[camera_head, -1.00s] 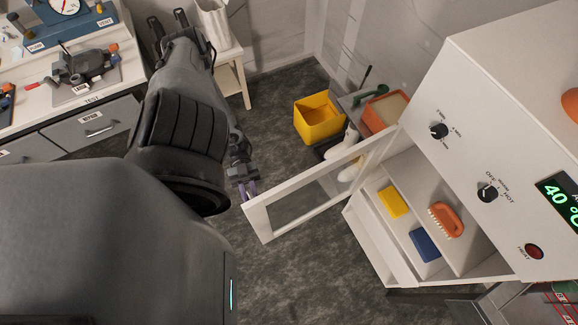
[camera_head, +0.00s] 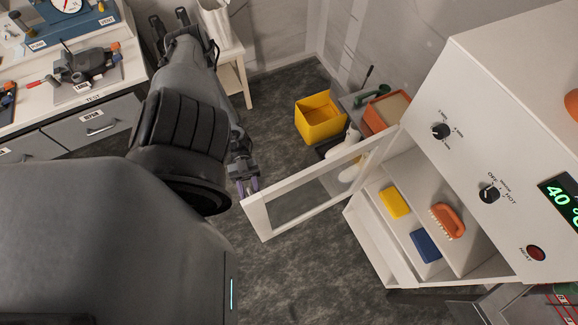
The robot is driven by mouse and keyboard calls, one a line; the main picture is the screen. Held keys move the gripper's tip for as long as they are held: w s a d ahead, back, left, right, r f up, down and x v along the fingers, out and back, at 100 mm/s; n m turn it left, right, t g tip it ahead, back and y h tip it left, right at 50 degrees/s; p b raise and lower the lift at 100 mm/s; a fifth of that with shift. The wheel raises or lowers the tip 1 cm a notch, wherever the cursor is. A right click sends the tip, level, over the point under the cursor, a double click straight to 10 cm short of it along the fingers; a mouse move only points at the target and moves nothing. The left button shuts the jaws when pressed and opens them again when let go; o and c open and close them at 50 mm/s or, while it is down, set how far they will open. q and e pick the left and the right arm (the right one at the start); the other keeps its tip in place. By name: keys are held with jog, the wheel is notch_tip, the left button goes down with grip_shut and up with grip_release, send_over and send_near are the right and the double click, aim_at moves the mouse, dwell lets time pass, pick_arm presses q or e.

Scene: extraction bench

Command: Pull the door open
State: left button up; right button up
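The white-framed door (camera_head: 262,219) with a glass pane stands swung wide open from the white oven cabinet (camera_head: 480,110). Its hinge side is at the cabinet's left front edge, and its free end points left into the room. My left gripper (camera_head: 249,187) is just beyond the top of the door's free end. Its two purple fingertips show apart with nothing seen between them. Whether a finger touches the frame I cannot tell. My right gripper is not in view.
Inside the cabinet lie a yellow sponge (camera_head: 394,202), a blue block (camera_head: 425,245) and an orange brush (camera_head: 448,221). A yellow bin (camera_head: 320,124) and an orange-rimmed box (camera_head: 388,110) stand behind the door. A drawer bench (camera_head: 95,128) is at left. Floor in front is clear.

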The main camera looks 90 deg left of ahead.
pick_arm(q)
jog(key=b+v, duration=0.1)
jog(key=v, duration=0.9)
jog(key=shift+a+b, duration=0.25)
jog(key=shift+b, duration=0.15)
